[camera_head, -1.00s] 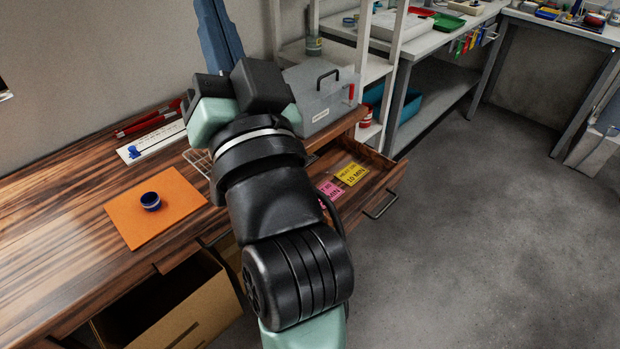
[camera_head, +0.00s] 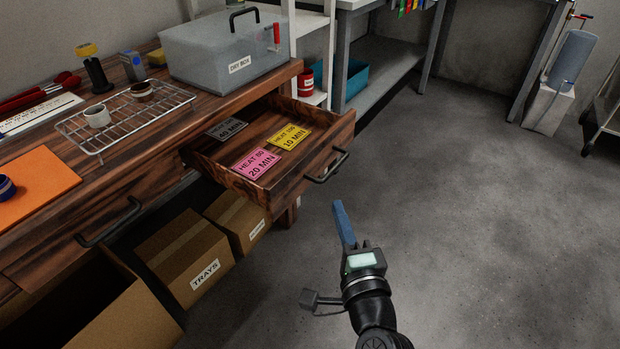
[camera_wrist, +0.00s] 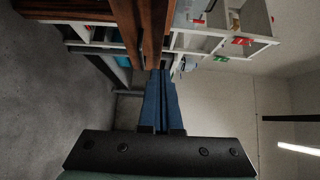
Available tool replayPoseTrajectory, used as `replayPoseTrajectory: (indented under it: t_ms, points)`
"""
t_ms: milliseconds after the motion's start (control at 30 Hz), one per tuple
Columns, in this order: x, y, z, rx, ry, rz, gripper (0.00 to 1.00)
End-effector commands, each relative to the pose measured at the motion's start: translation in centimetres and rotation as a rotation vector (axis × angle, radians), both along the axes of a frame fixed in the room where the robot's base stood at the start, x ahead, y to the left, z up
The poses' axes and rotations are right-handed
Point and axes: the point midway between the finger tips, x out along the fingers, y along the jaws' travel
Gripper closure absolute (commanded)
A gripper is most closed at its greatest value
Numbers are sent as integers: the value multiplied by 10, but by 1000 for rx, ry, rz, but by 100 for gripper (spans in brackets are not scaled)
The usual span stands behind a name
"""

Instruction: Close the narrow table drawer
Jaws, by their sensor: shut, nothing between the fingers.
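The narrow table drawer (camera_head: 232,175) stands pulled out of the right part of the wooden table in the head view. Its dark handle (camera_head: 328,166) is on the front face. Inside lie a pink card (camera_head: 256,163), a yellow card (camera_head: 289,136) and a grey card (camera_head: 227,129). My gripper (camera_head: 343,222) is shut and empty, with blue fingers, over the floor in front of the drawer, apart from the handle.
A dry box (camera_head: 225,55) and a wire rack (camera_head: 125,120) stand on the table top (camera_head: 75,130). A second drawer with a handle (camera_head: 108,222) is left. Cardboard boxes (camera_head: 185,255) sit below. The floor (camera_head: 450,180) to the right is clear.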

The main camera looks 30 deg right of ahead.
Motion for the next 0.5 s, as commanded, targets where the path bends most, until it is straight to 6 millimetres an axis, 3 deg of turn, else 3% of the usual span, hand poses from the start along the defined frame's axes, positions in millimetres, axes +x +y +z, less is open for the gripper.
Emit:
replayPoseTrajectory:
  t_ms: [500]
  points:
    - [85, -34, 2, -7, -1, 2, 100]
